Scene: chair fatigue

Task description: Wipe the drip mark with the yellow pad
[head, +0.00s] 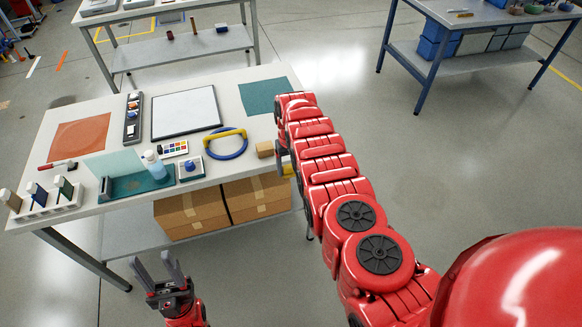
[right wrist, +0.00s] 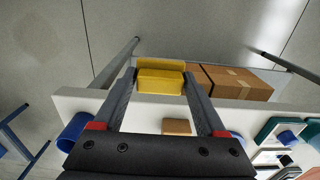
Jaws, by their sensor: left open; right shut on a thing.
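The yellow pad (right wrist: 160,81) is between the fingertips of my right gripper (right wrist: 160,84), which is shut on it. In the head view a bit of the pad (head: 288,169) shows beside the right front edge of the white table (head: 225,178), mostly hidden by my right arm. In the right wrist view the pad appears beyond the table edge; I cannot tell whether it touches anything. I cannot make out a drip mark in either view. My left gripper (head: 160,272) is open and empty, in front of the table and apart from it.
A tan block (head: 265,149) lies near the table's front edge, close to my right gripper. A blue ring with a yellow part (head: 226,143), a framed white board (head: 186,112) and a teal mat (head: 262,96) lie on the table. Cardboard boxes (head: 225,203) sit on the lower shelf.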

